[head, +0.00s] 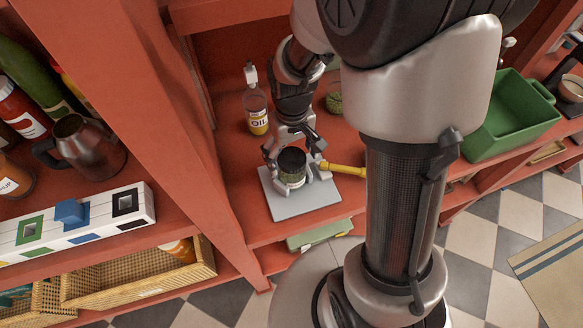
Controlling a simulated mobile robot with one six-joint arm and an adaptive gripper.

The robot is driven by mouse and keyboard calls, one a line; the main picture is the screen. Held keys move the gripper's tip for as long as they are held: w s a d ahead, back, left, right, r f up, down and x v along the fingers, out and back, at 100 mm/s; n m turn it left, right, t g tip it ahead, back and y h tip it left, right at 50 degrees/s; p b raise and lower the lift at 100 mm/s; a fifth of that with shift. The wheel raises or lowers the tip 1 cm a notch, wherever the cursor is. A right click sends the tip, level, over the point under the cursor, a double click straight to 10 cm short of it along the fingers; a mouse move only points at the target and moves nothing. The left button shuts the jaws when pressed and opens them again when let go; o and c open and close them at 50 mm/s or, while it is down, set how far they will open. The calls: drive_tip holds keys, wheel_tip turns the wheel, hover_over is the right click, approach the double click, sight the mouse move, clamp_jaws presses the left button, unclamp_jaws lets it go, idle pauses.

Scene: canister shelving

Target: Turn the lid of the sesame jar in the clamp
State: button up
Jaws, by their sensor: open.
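The sesame jar (293,178) stands upright in the clamp (322,186), with its dark lid (291,159) on top. The clamp sits on a light grey plate (300,203) on the red shelf and has a yellow handle (345,169) at its right. My gripper (292,157) is open above the jar, with its fingers spread to either side of the lid. Whether the fingers touch the lid I cannot tell. My gripper partly hides the back of the jar and the clamp.
An oil bottle (256,110) stands behind my gripper at the left. A small green-filled jar (333,98) is behind my arm. A red upright (165,120) bounds the bay on the left. A green bin (512,115) is at the right. A green box (318,236) lies below the shelf edge.

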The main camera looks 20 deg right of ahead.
drive_tip(key=m, duration=0.4)
drive_tip(key=shift+m, duration=0.4)
drive_tip(key=m, duration=1.4)
drive_tip(key=shift+m+p, duration=0.3)
drive_tip(key=shift+p, duration=0.05)
drive_tip(key=shift+c, duration=0.2)
drive_tip(key=c, duration=1.3)
